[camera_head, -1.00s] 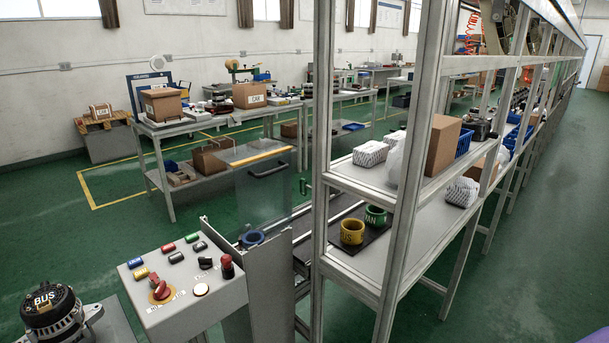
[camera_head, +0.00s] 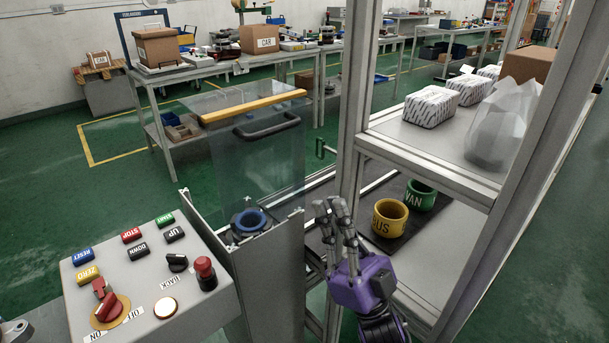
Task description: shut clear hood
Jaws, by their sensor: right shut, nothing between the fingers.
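The clear hood (camera_head: 230,150) is a see-through panel with a yellow bar (camera_head: 252,106) along its top and a black handle (camera_head: 267,128) just below. It stands raised above a grey metal housing. A blue ring (camera_head: 249,221) sits low at the housing, below the panel. My right gripper (camera_head: 332,208), with a purple body and grey fingers, is shut and empty. It points up, to the right of the housing and below the handle, apart from the hood.
A control box (camera_head: 150,272) with coloured buttons and switches stands left of the housing. A shelf post (camera_head: 357,100) rises close to my right gripper. Yellow (camera_head: 388,218) and green (camera_head: 420,195) rings sit on a dark mat at the right. White packages (camera_head: 431,106) lie on the shelf above.

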